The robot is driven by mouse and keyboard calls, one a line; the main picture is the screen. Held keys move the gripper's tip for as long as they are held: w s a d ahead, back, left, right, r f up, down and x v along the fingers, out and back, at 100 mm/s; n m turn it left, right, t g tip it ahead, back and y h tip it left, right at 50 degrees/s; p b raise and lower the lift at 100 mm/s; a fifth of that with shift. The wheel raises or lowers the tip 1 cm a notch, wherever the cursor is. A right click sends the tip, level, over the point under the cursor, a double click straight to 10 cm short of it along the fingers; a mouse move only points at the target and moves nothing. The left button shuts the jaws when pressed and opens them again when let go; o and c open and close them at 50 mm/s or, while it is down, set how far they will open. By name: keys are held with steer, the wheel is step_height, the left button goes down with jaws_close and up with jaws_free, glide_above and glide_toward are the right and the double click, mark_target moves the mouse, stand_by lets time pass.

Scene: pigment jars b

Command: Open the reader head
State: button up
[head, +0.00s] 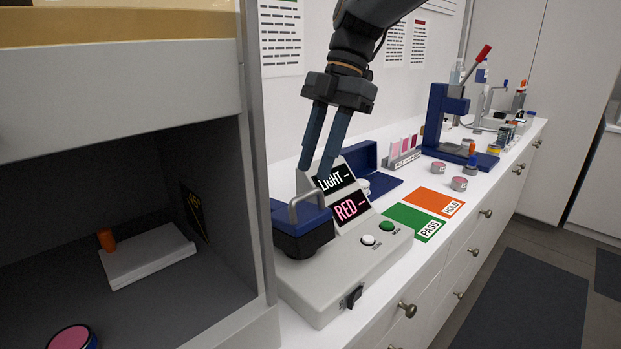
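The reader (345,272) is a light grey box on the white counter, with a sloped panel showing "LIGHT --" and "RED --". Its reader head (302,237) is a dark blue block at the left end, lying low over the base, with a grey arched handle (308,191) on top. Whether anything lies under the head is hidden. My gripper (314,172) points down just above the handle in the picture, beside the LIGHT display. Its two dark blue fingers are apart with nothing between them. I cannot tell its exact depth from the handle.
A white button (368,240), a green button (387,226) and a black switch (354,297) are on the reader. Green PASS (417,222) and orange HOLD (434,201) cards lie to the right. A blue open case (371,184) stands behind. A grey shelf unit (257,190) borders the left.

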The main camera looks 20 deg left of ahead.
mark_target(307, 193)
steer(key=shift+p+x, duration=0.3)
steer(key=shift+x, duration=1.85)
steer(key=shift+c, duration=0.4)
jaws_close()
